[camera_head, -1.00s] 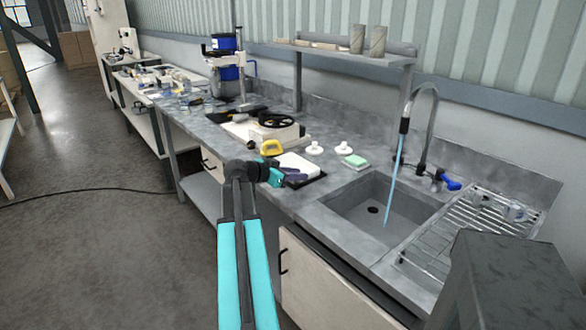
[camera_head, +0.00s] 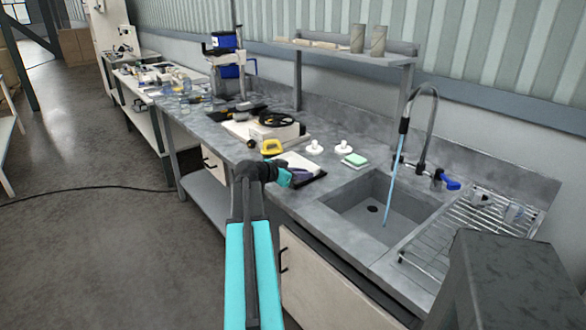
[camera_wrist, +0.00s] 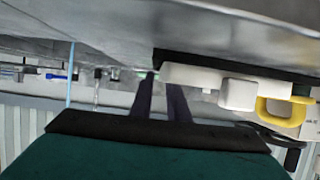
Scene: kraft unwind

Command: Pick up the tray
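A flat dark tray (camera_wrist: 205,57) with white blocks on it lies on the grey counter. It appears upside down in the wrist view. In the head view, the white item on the tray (camera_head: 290,160) shows behind my gripper (camera_head: 303,177), which hides much of the tray. My gripper's two dark fingers also show in the wrist view (camera_wrist: 160,88), with a gap between them. Their tips are close to the tray's near end. I cannot tell whether they touch it, and nothing clearly sits between them.
A yellow-handled item (camera_head: 271,147) and a black reel (camera_head: 274,119) lie beyond the tray. White knobs (camera_head: 314,147) and a green sponge (camera_head: 355,159) are to its right. The sink (camera_head: 350,208) with a running tap and a wire drying rack (camera_head: 465,225) is further right.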

